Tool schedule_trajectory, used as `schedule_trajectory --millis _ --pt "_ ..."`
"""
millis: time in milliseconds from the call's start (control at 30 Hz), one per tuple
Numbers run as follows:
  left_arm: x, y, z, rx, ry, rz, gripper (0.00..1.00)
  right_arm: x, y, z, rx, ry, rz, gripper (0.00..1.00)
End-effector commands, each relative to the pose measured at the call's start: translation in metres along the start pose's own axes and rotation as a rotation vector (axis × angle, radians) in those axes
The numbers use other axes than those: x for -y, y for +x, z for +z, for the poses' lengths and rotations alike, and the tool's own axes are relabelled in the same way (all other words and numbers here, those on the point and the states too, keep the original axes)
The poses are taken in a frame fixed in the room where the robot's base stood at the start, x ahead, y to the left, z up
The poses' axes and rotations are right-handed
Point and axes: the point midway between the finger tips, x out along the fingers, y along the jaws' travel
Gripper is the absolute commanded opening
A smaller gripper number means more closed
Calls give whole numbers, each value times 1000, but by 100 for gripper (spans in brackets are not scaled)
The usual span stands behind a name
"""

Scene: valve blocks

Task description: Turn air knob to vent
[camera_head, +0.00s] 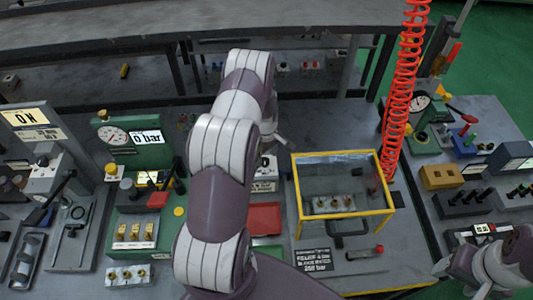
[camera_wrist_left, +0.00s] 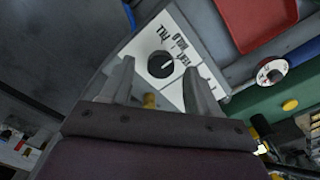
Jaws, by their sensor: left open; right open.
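The air knob (camera_wrist_left: 160,65) is a round black knob with a white mark, on a white plate (camera_wrist_left: 188,92) with dark labels in the left wrist view. The labels seem to read fill, hold and vent; the mark points right, but I cannot tell exactly at which label. My left gripper (camera_wrist_left: 159,74) is open, its two fingers on either side of the knob in the picture. I cannot tell whether they touch it. In the head view my left arm hides most of this gripper and the knob. My right gripper (camera_head: 460,279) is open and empty at the lower right.
A yellow-framed clear box (camera_head: 344,155) stands to the right. A green gauge panel (camera_head: 128,135) is at the left, and a red coiled hose (camera_head: 402,85) hangs at the right.

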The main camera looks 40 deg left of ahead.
Motion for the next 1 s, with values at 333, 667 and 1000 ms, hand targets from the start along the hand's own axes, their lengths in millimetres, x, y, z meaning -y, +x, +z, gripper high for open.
schedule_trajectory --millis 333,667,1000 --pt "0 18 0 -1 1 1 61 0 -5 0 0 0 0 61" --pt "0 17 0 -1 1 1 5 0 -5 0 0 0 0 61" --pt "-1 19 0 -2 61 2 5 0 2 0 0 0 0 61"
